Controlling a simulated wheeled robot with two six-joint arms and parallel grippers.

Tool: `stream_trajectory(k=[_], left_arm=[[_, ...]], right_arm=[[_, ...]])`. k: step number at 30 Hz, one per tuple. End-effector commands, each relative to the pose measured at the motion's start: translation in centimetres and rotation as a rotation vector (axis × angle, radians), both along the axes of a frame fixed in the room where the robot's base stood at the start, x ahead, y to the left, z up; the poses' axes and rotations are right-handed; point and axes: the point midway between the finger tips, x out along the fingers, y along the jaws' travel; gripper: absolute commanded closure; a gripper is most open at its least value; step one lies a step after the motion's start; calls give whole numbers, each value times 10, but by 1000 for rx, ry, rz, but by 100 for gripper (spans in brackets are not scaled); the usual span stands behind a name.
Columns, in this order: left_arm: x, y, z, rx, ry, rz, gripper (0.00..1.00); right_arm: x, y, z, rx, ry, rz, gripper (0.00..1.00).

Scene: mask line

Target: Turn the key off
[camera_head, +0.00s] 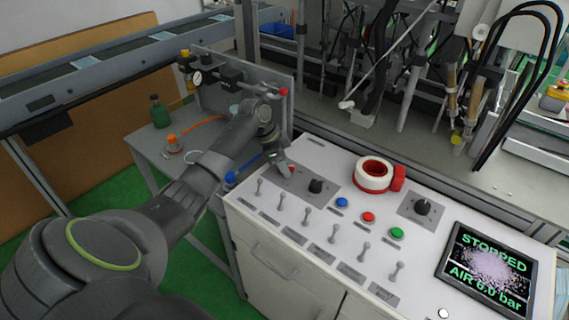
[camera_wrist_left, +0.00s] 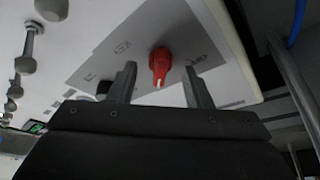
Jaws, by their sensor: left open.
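The red key switch (camera_wrist_left: 160,62) sits on a grey label plate (camera_wrist_left: 125,45) on the white console. It has a white mark at one end and small printed labels around it, too small to read surely. In the head view only a bit of its red (camera_head: 291,170) shows beside my left gripper (camera_head: 284,168), which hides the rest. My left gripper is open in the left wrist view (camera_wrist_left: 160,78). Its two fingers appear on either side of the red key, apart from it; I cannot tell how deep they reach. My right gripper is not in view.
The console top (camera_head: 330,160) carries a black knob (camera_head: 316,186), several toggle switches, coloured buttons, a second black knob (camera_head: 423,207) and a red-and-white tape roll (camera_head: 374,174). A screen (camera_head: 489,268) reads STOPPED, AIR 6.0 bar. A panel with a gauge (camera_head: 240,85) stands behind my left arm.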

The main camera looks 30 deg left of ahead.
Motion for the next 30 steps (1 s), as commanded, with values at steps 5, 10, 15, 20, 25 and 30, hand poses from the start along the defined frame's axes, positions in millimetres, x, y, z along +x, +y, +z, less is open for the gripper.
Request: stream_trajectory(k=[5,10,15,20,25,30], left_arm=[[1,-1,-4,1,-1,0,55],[1,-1,-4,1,-1,0,55],[1,-1,-4,1,-1,0,77],[1,-1,-4,1,-1,0,98],[1,-1,-3,0,0,7,99],[1,-2,0,0,0,50,99]], right_arm=[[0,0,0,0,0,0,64],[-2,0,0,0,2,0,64],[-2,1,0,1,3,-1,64],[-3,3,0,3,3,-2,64],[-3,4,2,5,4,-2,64],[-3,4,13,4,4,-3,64]])
